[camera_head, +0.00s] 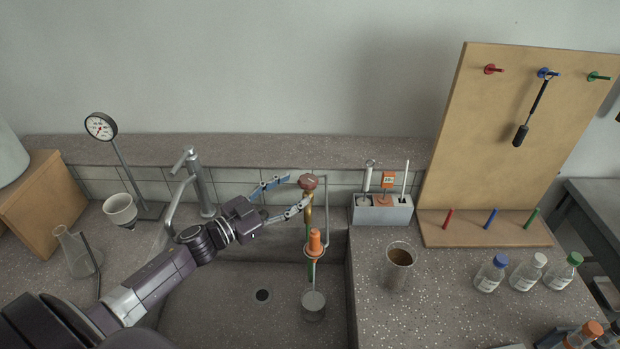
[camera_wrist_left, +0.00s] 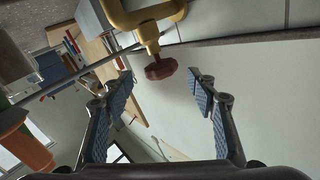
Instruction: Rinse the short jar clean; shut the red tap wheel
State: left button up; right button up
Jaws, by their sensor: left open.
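The dark red tap wheel (camera_head: 308,181) sits on top of a brass tap at the back of the sink. My left gripper (camera_head: 297,190) is open, its blue-padded fingers reaching toward the wheel from the left. In the left wrist view the wheel (camera_wrist_left: 160,67) shows between and beyond the fingertips, with no clear contact. A short glass jar (camera_head: 313,303) stands in the sink below the tap's orange part (camera_head: 315,243). Its contents look pale; I cannot tell whether water is running into it. My right gripper is not in view.
A grey faucet (camera_head: 195,180) stands left of the tap. On the bench are a glass of brown liquid (camera_head: 400,258), a grey holder with brushes (camera_head: 383,212), capped bottles (camera_head: 527,270) and a wooden peg board (camera_head: 500,130). A funnel stand and flask (camera_head: 78,253) are at left.

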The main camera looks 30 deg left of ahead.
aim_at(304, 180)
pick_arm(q)
jog(key=x, duration=0.4)
jog(key=shift+w+p, duration=0.4)
jog(key=shift+w+d, duration=0.3)
jog(key=shift+w, duration=0.25)
